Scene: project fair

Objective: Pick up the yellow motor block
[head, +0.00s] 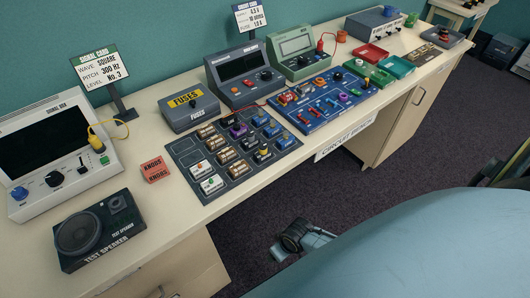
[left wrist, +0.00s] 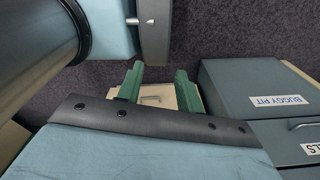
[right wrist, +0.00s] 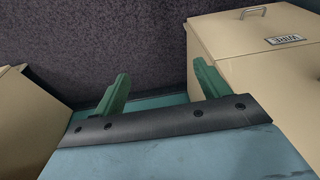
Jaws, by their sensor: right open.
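Several small blocks stand in rows on a dark grey parts board (head: 232,183) in the middle of the bench in the head view. One dark block with a yellow top (head: 264,153) stands near the board's right side; it looks most like the yellow motor block, but it is too small to be sure. My left gripper (left wrist: 160,70) shows in the left wrist view with its fingers apart and nothing between them. My right gripper (right wrist: 161,70) shows in the right wrist view, open wide and empty. Both point down past furniture toward the floor, away from the blocks.
A blue board (head: 322,103) with components lies right of the parts board. A fuse box (head: 188,110) and meters stand behind. Cabinets (right wrist: 262,50) flank my right gripper.

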